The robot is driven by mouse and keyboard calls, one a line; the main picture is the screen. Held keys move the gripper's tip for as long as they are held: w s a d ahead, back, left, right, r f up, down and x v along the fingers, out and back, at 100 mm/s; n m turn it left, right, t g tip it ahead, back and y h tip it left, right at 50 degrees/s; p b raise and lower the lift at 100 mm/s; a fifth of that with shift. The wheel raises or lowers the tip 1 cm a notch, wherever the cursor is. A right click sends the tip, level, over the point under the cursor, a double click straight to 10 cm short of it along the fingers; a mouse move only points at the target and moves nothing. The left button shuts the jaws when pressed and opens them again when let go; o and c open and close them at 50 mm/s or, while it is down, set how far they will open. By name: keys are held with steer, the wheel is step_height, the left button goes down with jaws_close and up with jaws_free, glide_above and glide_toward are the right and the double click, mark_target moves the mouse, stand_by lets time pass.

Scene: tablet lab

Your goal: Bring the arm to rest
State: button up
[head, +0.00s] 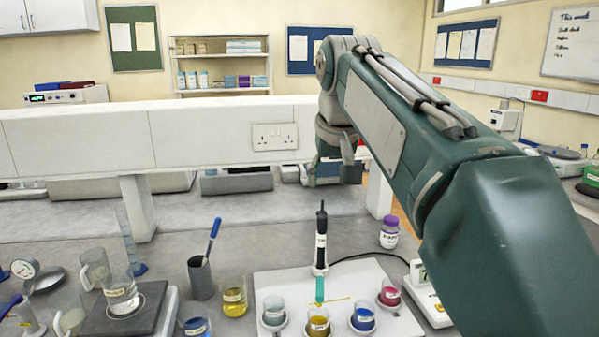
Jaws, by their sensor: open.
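My arm reaches from the lower right up to the middle of the head view and bends down at its far end. My gripper (335,172) hangs there in front of the white raised shelf, empty as far as I can see. Its jaws are open, though its fingertips are small and partly hidden by its own body. It is above and beyond the white board (385,272) on the bench and touches nothing that I can make out.
On the board stand a black-and-white probe (321,245) and several small beakers, including a blue one (363,315). A yellow beaker (234,300), a dark cup (201,279) and a purple-lidded jar (389,234) stand nearby. The bench behind the board is mostly clear.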

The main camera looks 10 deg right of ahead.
steer(key=s+f+t, duration=0.1)
steer(key=s+f, duration=2.1)
steer(key=f, duration=0.1)
steer(key=shift+d+f, duration=0.15)
steer(key=shift+f, duration=0.15)
